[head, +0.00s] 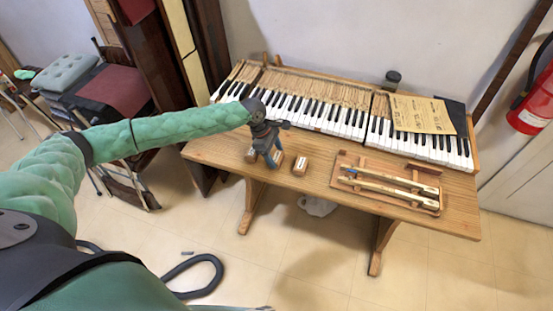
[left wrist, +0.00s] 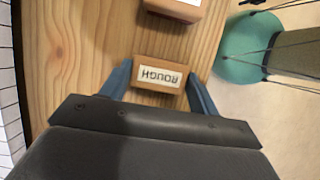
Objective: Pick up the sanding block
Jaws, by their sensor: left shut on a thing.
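A second block with a white label (head: 300,166) lies on the table just to the right. Its edge also shows in the left wrist view (left wrist: 178,8). My right gripper is not in view.
The wooden table (head: 225,150) carries piano keys (head: 310,112) along its back. A wooden tray with key sticks (head: 385,187) lies at the right, and a paper sheet (head: 422,114) rests on the keys. Another small block (head: 251,156) is left of the gripper. A red extinguisher (head: 532,105) hangs far right.

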